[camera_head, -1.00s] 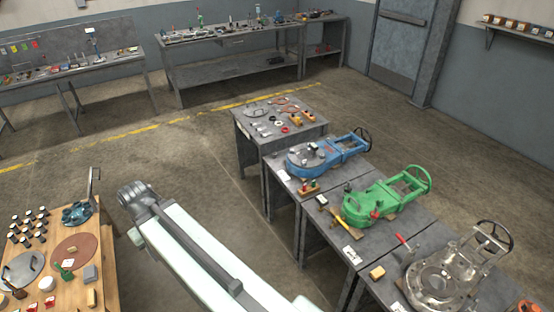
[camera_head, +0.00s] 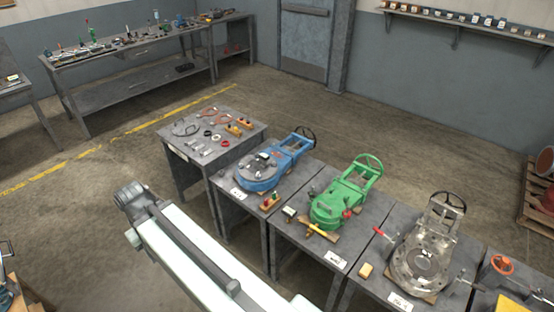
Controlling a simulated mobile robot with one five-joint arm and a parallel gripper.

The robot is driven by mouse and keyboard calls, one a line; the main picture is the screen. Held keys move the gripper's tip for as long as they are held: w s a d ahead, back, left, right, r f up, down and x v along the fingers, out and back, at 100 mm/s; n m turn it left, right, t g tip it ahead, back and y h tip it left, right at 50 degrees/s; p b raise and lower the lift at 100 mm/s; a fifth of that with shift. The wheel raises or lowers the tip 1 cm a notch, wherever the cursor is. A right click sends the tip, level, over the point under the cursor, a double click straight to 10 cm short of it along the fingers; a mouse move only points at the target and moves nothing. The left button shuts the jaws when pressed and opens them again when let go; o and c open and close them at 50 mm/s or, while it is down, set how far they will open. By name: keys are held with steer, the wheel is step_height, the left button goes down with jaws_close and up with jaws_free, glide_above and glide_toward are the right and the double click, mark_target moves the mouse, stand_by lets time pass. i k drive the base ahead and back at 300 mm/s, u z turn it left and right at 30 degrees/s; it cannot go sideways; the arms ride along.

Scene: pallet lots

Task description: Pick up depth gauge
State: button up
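I cannot pick out a depth gauge for certain. Small tools lie on the back workbench (camera_head: 150,45), and others lie on the small grey table (camera_head: 238,125) in the middle; they are too small to name. A blue valve body (camera_head: 262,170), a green valve body (camera_head: 338,203) and a bare metal valve body (camera_head: 418,258) stand on the row of grey tables, with small items around them. My arm reaches up from the bottom of the picture at centre left. My gripper is not in view.
A grey door (camera_head: 304,40) and a wall shelf with several small boxes (camera_head: 460,22) are at the back. A wooden pallet (camera_head: 535,200) stands at the right edge. The floor left of the tables and behind them is open.

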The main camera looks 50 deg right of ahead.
mark_target(264, 157)
steer(key=z, duration=0.15)
steer(key=i, duration=1.1)
steer(key=u, duration=0.6)
